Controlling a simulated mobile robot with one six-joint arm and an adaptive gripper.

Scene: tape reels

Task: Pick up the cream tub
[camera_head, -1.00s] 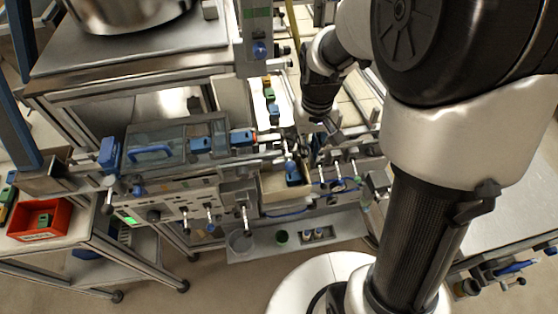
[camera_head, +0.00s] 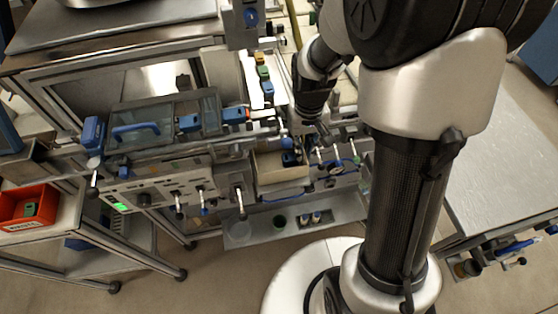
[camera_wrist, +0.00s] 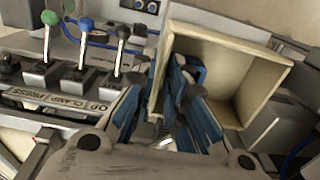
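The cream tub (camera_head: 282,182) is an open, cream-walled box on the front of the bench, left of and below my wrist in the head view. My gripper (camera_head: 305,140) is at the tub's right end. In the wrist view its blue-sided fingers (camera_wrist: 160,90) are apart, one on each side of the tub's near-left wall. I cannot tell whether they touch the wall. The tub's lower part is partly hidden by the fingers.
Several ball-topped levers (camera_wrist: 84,45) stand close beside the tub. A clear-lidded case with a blue handle (camera_head: 135,131) is to the left. A red bin (camera_head: 28,205) is at far left. A lower shelf (camera_head: 255,232) holds small cups. A bare metal table (camera_head: 505,170) is at right.

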